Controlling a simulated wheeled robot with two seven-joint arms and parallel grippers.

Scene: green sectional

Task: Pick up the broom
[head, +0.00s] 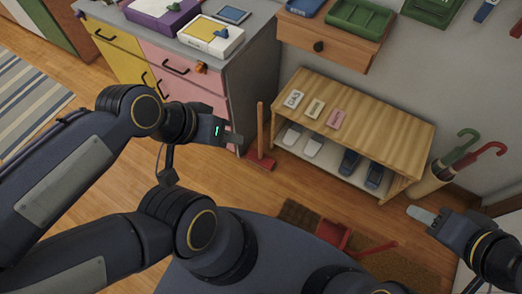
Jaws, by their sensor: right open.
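The broom (260,132) stands upright on the wooden floor between the drawer cabinet and the shoe bench, with an orange-red handle and a red head at the floor. My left gripper (233,139) is just to the left of the broom handle in the picture, with a visible gap between them. Its fingers overlap from this angle, so I cannot tell whether it is open or shut. My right gripper (424,215) is open and empty at the lower right, far from the broom.
The cabinet (200,85) stands left of the broom and the wooden shoe bench (385,130) right of it. A red dustpan-like object (338,238) lies on a brown mat (295,212). An umbrella stand (428,180) is near my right gripper.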

